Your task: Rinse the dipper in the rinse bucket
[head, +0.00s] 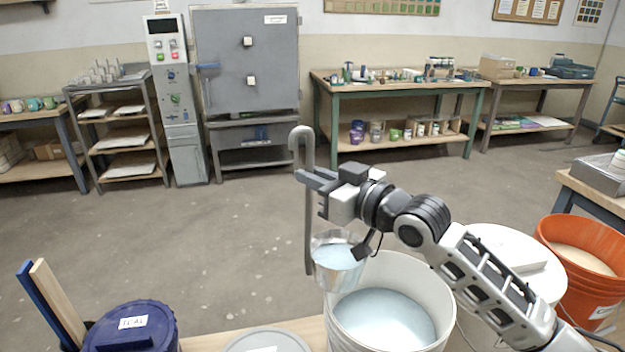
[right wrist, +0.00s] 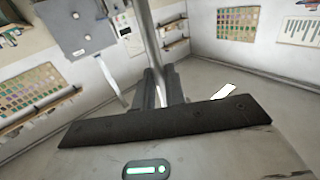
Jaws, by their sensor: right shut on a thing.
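The dipper (head: 308,225) is grey metal, with a long upright handle hooked at the top and a cup (head: 338,262) at the bottom. My right gripper (head: 312,182) is shut on the handle below the hook. The handle also shows between the fingers in the right wrist view (right wrist: 151,45). The cup looks upright and pale blue inside; I cannot tell if that is liquid. In the head view it overlaps the back left rim of a white bucket (head: 440,300) holding pale blue water, seemingly the rinse bucket. Whether the cup touches the rim is unclear. My left gripper is out of view.
A blue lidded bucket labelled TEAL (head: 130,335) stands front left beside upright boards (head: 55,300). A pale round lid (head: 265,342) is at the front. A white lidded bucket (head: 515,262) and an orange bucket (head: 575,235) stand to the right. Open floor lies behind.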

